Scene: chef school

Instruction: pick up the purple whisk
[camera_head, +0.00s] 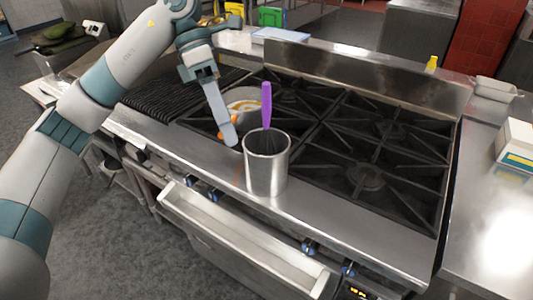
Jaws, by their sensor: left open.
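The purple whisk (266,104) stands upright, handle up, in a round metal pot (267,170). Its lower end is hidden inside the pot. The pot stands on the steel front ledge of the stove. My left gripper (229,138) is open and empty, to the left of the pot and pointing down. Its fingers overlap in this view, and it does not touch the whisk. My right gripper is not in view.
The stove grates (365,145) spread behind and right of the pot. A pale bowl (243,101) sits behind my left gripper. An open drawer (235,235) juts out below the ledge. A steel counter (490,230) lies at the right with a white box (516,146).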

